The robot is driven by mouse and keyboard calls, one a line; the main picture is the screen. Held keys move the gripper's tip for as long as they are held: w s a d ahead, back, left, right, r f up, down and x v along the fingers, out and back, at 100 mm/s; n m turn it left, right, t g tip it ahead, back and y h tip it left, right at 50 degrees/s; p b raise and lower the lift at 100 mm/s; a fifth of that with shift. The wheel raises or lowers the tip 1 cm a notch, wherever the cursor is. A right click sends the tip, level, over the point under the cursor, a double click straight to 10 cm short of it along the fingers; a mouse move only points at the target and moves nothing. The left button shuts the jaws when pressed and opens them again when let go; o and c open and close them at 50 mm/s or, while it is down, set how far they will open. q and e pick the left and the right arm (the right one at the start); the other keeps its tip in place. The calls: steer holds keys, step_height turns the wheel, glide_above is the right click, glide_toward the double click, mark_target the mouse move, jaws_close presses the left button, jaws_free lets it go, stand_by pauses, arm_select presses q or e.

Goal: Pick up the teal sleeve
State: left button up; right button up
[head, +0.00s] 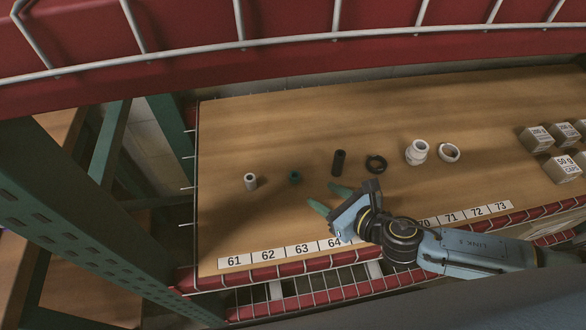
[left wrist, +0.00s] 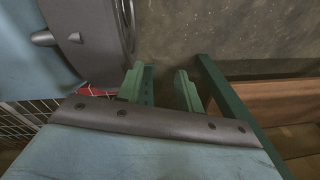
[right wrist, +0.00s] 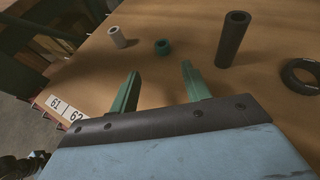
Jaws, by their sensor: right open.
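The teal sleeve (head: 295,177) is a short, small ring-like cylinder standing on the wooden shelf, between a grey cylinder and a tall black tube. It also shows in the right wrist view (right wrist: 162,46), beyond the fingertips and roughly in line with the gap between them. My right gripper (head: 326,197) is open and empty, to the right of the sleeve and nearer the shelf's front, not touching it. In the right wrist view its green fingers (right wrist: 160,68) are spread apart. My left gripper (left wrist: 160,70) is open and empty, away from the shelf parts.
The grey cylinder (head: 250,181) stands left of the sleeve, the black tube (head: 339,162) right of it. Further right are a black ring (head: 376,164) and white parts (head: 417,152). Labelled boxes (head: 536,139) sit at far right. Number labels and red wire edging line the shelf's front.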

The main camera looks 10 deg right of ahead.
mark_target(297, 178)
steer(key=x, duration=0.4)
steer(key=shift+w+a+f+b, duration=0.1)
steer(key=shift+w+a+b, duration=0.05)
steer(key=shift+b, duration=0.2)
steer(key=x, duration=0.2)
steer(key=b+x, duration=0.1)
steer(key=x, duration=0.2)
steer(key=shift+w+d, duration=0.1)
steer(key=shift+d, duration=0.15)
steer(key=shift+w+a+b, duration=0.25)
steer(key=shift+w+b, duration=0.05)
steer(key=shift+w, duration=0.1)
arm_select(q)
steer(key=w, duration=0.4)
steer(key=shift+f, duration=0.25)
arm_select(e)
steer(key=shift+c, duration=0.2)
jaws_close()
